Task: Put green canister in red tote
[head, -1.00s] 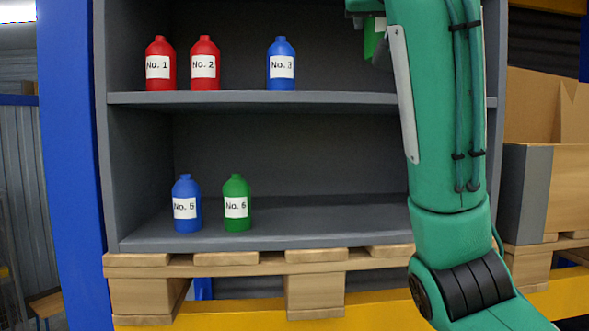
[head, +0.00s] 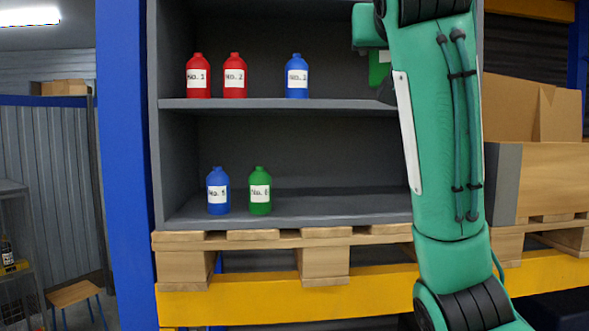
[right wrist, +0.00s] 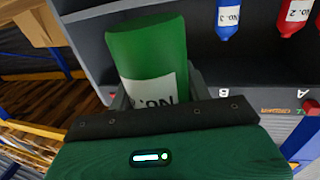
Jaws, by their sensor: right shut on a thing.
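My right gripper (right wrist: 158,95) is shut on a green canister (right wrist: 148,48), which fills the middle of the right wrist view. Its white label is partly hidden by the gripper, so its number cannot be read. In the head view only a sliver of this held canister (head: 378,70) shows beside my right arm, in front of the upper shelf. Another green canister (head: 260,200), labelled No. 6, stands upright on the lower shelf. I see no red tote in either view. My left gripper is not in view.
Two red bottles (head: 198,88) (head: 235,88) and a blue bottle (head: 297,88) stand on the upper shelf (head: 340,104). Another blue bottle (head: 218,200) stands on the lower one. A blue post (head: 125,160) rises at the left. A stool (head: 73,294) stands beyond it.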

